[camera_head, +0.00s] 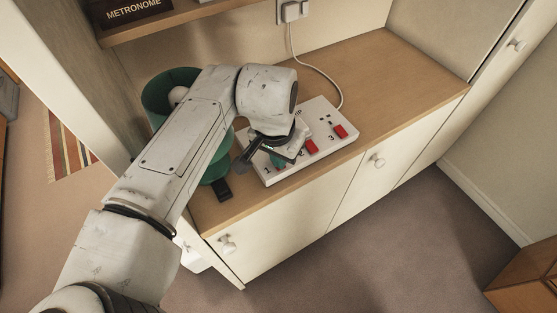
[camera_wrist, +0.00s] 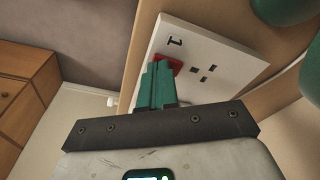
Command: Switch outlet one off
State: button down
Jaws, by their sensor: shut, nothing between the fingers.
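A white power strip (camera_head: 308,116) with outlets marked 1, 2 and 3 lies on the wooden counter. Red switches show beside outlet two (camera_head: 312,147) and outlet three (camera_head: 340,131). My gripper (camera_head: 277,162) is over the near left end of the strip and hides outlet one's switch in the head view. In the wrist view, my shut green fingertips (camera_wrist: 158,66) are at the red switch (camera_wrist: 178,61) of outlet one (camera_wrist: 207,72), covering part of it. I cannot tell whether they touch it, or which way the switch is tilted. Nothing is held.
A green lamp-like object (camera_head: 163,90) stands behind my arm, close left of the strip. A white cord (camera_head: 320,65) runs from the strip to the wall socket (camera_head: 291,10). The counter's right part (camera_head: 405,75) is clear. Cabinet doors (camera_head: 300,205) drop below its front edge.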

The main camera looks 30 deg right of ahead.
notch_tip(320, 180, up, 7)
jog(key=p, duration=0.6)
dwell(0.4)
dwell(0.4)
jog(key=d+r+n+t+h, duration=0.1)
jog(key=d+r+t+h, duration=0.15)
jog(key=d, duration=0.95)
jog(key=d+r+n+t+h, duration=0.1)
jog(key=d+r+t+h, duration=0.15)
jog(key=d, duration=0.95)
jog(key=s+a+f+n+g+y+b, duration=0.1)
jog(key=s+a+f+n+g+y, duration=0.1)
jog(key=s+a+f, duration=0.6)
jog(key=s+a+f+n+g+y, duration=0.3)
jog(key=s+a+f+n, duration=0.4)
jog(key=s+f, duration=0.7)
jog(key=shift+s+a+f+y+b, duration=0.35)
jog(key=shift+s+a+y, duration=0.2)
jog(key=shift+y, duration=0.15)
